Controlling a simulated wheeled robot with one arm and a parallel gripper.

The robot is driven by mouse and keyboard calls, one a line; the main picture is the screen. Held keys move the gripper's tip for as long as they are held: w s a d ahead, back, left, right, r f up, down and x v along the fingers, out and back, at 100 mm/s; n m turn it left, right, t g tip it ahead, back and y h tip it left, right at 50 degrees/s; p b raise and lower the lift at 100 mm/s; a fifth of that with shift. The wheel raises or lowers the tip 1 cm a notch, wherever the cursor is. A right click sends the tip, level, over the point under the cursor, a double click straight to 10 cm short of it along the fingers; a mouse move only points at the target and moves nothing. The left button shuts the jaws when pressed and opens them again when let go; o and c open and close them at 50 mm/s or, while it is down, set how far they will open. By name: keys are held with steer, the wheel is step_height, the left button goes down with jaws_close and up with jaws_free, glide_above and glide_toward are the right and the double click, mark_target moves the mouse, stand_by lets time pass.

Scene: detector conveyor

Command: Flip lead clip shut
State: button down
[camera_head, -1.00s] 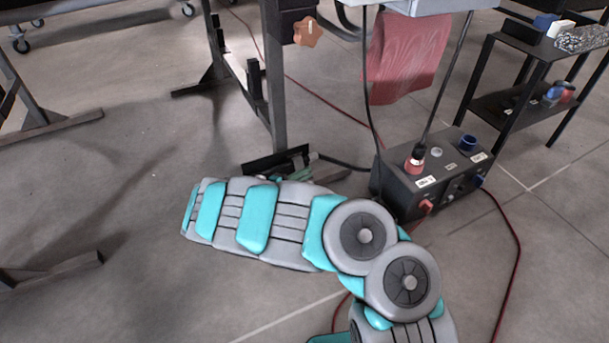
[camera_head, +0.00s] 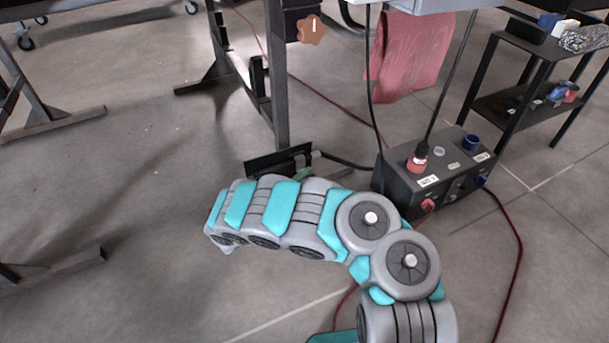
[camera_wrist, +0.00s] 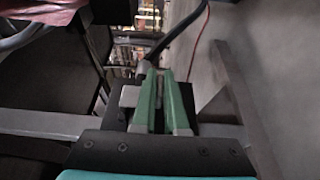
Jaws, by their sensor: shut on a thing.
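My gripper (camera_wrist: 160,98) has two green fingers, close together with a narrow dark gap, at the grey end of a dark lead (camera_wrist: 180,38) in the wrist view. It is shut on a small part there, which I take to be the lead clip; the fingers hide most of it, so its angle cannot be told. In the head view the lead (camera_head: 345,162) runs from a black bracket (camera_head: 262,166) at the foot of a stand to a black box (camera_head: 410,188). My arm hides most of my gripper there.
A stand leg (camera_head: 278,110) rises behind the bracket. A red cloth (camera_head: 408,60) hangs above the box, and a black shelf cart (camera_head: 520,95) stands at right.

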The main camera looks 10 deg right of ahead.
steer(key=shift+a+f, duration=0.1)
steer(key=c, duration=1)
jaws_free()
steer(key=shift+o, duration=0.2)
steer(key=shift+a, duration=0.1)
steer(key=p+v, duration=0.1)
steer(key=v, duration=0.6)
steer(key=shift+s+a, duration=0.15)
steer(key=shift+s, duration=0.1)
